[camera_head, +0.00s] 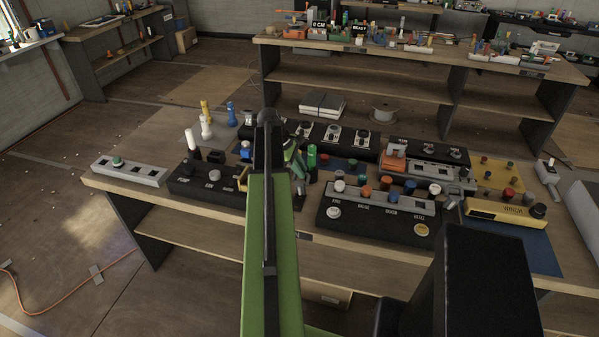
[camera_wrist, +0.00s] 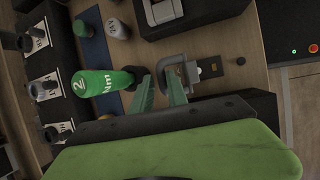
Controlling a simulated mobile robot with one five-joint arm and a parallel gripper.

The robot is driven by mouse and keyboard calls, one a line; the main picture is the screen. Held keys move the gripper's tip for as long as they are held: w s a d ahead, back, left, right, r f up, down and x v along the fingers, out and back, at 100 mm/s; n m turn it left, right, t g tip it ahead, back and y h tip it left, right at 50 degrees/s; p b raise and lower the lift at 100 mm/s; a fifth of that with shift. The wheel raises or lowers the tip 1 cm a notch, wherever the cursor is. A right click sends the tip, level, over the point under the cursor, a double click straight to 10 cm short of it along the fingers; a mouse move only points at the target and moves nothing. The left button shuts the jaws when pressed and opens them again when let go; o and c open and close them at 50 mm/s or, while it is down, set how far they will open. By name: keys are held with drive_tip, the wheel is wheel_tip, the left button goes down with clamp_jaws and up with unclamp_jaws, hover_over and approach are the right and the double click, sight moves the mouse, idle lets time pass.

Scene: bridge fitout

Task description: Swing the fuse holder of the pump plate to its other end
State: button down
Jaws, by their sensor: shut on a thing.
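My gripper (camera_wrist: 159,76) has its two green fingers at a grey looped piece, which looks like the fuse holder (camera_wrist: 184,65), and is shut on it. The loop's near arm is at the fingertips, and the fingers partly cover it. No pump label is readable.
The green cylinder marked "2 Nm" (camera_wrist: 100,83) stands close beside my fingers. Black switch boxes lie on both sides, one left (camera_head: 205,185) and one right (camera_head: 375,222). A yellow winch box (camera_head: 495,211) sits at the bench's right. Little bench is free around my gripper.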

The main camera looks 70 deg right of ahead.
drive_tip(key=c, duration=1.6)
unclamp_jaws()
drive_tip(key=shift+d+r, duration=0.1)
drive_tip(key=shift+d, duration=0.4)
drive_tip(key=shift+c, duration=0.2)
drive_tip(key=shift+o, duration=0.9)
drive_tip(key=shift+d, duration=0.15)
drive_tip(key=shift+w, duration=0.1)
drive_tip(key=p+v, duration=1.5)
drive_tip(key=v, duration=0.2)
drive_tip(key=shift+a+p, duration=0.3)
drive_tip(key=shift+p, duration=0.1)
